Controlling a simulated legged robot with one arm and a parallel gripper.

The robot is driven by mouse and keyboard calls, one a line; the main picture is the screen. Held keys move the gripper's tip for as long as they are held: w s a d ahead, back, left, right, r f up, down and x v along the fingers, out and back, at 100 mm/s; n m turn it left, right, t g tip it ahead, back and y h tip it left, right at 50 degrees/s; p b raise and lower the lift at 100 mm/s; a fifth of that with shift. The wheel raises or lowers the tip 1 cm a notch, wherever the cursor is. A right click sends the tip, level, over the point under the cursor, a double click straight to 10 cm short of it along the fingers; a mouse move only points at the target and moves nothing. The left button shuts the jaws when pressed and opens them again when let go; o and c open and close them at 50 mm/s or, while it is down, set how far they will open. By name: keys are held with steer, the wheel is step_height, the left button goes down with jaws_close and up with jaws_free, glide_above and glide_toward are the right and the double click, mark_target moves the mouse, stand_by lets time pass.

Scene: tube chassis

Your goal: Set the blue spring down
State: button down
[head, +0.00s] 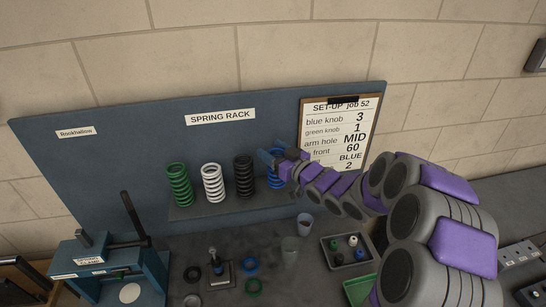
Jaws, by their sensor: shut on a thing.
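The blue spring (276,183) is at the right end of the spring rack shelf (215,209), below the blue fingertips of my gripper (271,157). My gripper reaches in from the right and is shut on the upper part of the spring. The spring looks upright; I cannot tell whether its bottom touches the shelf. A green spring (179,185), a white spring (213,183) and a black spring (244,176) stand in a row to its left. The gripper partly hides the spring's top.
A clipboard (334,131) hangs behind my arm. Below the rack are two cups (305,224) (289,249), a tray of small knobs (326,258), a small fixture (218,272) and loose rings (253,287). A blue press (150,263) stands at the left.

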steer(key=shift+w+a, duration=0.1)
steer(key=shift+w, duration=0.3)
steer(key=shift+w+a+f, duration=0.1)
steer(key=shift+w+a, duration=0.15)
steer(key=shift+a, duration=0.05)
steer(key=shift+w+a+f, duration=0.15)
steer(key=shift+f, duration=0.15)
steer(key=f, duration=0.3)
steer(key=shift+d+f, duration=0.1)
steer(key=shift+d, duration=0.25)
steer(key=c, duration=0.6)
jaws_free()
steer(key=o, duration=0.4)
steer(key=shift+a, duration=0.35)
steer(key=shift+c, duration=0.2)
